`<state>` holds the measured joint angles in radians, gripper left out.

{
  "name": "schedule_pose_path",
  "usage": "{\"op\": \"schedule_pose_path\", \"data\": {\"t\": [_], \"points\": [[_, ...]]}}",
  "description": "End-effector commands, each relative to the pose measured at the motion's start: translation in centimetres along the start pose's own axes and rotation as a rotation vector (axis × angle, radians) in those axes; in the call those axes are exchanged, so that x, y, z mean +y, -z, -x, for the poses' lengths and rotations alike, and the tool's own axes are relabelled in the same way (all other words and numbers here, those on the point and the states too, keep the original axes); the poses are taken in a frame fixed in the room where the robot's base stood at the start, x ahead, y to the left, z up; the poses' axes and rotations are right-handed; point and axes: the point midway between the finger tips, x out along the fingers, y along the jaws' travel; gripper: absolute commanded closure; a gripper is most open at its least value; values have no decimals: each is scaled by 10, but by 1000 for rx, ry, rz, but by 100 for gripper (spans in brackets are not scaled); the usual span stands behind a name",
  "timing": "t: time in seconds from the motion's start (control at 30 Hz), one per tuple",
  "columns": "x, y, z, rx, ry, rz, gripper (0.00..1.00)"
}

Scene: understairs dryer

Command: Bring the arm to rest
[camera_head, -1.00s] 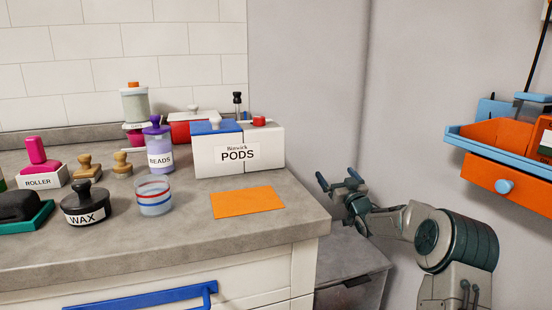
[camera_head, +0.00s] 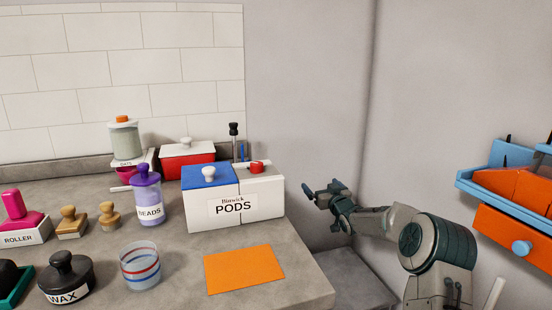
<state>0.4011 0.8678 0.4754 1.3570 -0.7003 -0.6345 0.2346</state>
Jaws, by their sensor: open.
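My gripper (camera_head: 322,193) is at the end of my arm, to the right of the counter and of the white PODS box (camera_head: 233,207). Its fingers are open and point left and up, with nothing seen between them. It is apart from the box and in front of the grey wall. My arm is bent, with its forearm running right to a large elbow joint at the lower right.
The counter (camera_head: 190,276) holds an orange card (camera_head: 244,269), a striped glass (camera_head: 140,266), a BEADS jar (camera_head: 148,200) and a WAX pot (camera_head: 68,281). A lower grey surface (camera_head: 352,278) lies below my arm. An orange and blue drawer unit (camera_head: 506,231) is at the right.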

Motion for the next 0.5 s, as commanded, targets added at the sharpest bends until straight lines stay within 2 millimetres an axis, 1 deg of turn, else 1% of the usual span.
{"op": "schedule_pose_path", "data": {"t": [0.07,0.17,0.27,0.3,0.37,0.47,0.5], "points": [[-4,9,1,-21,-1,6,0],[-15,28,7,-80,-10,22,0],[-31,55,20,-177,-28,49,0],[-37,65,28,-224,-41,59,0],[-45,80,43,-293,-59,72,0],[-56,103,71,-404,-95,93,0],[-60,112,84,-448,-111,99,0]]}}
